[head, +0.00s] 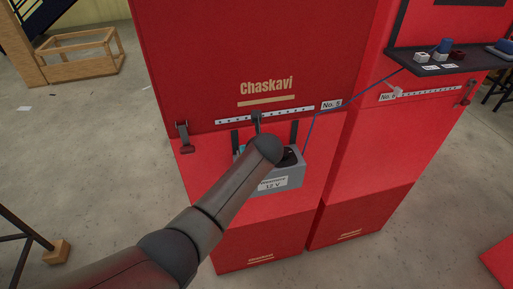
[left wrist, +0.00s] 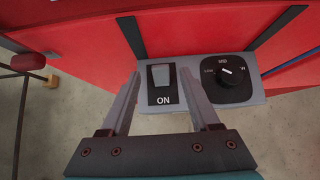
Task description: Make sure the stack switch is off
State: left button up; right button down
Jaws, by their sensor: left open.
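A grey box (head: 290,178) with a label reading 12 V hangs by dark straps on the front of a red cabinet. In the left wrist view its top (left wrist: 205,68) carries a pale rocker switch (left wrist: 161,75) on a black plate marked ON. I cannot tell which way the rocker is tipped. My left gripper (left wrist: 158,80) is open and empty, its fingers on either side of the switch plate; contact is unclear. In the head view, my left arm's wrist covers the switch and most of the gripper. My right gripper is not in view.
A black dial (left wrist: 227,72) marked LOW and MID sits right of the switch. A blue cable (head: 311,130) runs up from the box to a dark shelf (head: 440,60) holding small items. The red cabinet (head: 255,50) stands behind.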

pick_arm(q)
jog(key=v, duration=0.9)
jog(key=shift+s+r, duration=0.25)
jog(key=shift+r, duration=0.05)
jog(key=shift+d, duration=0.1)
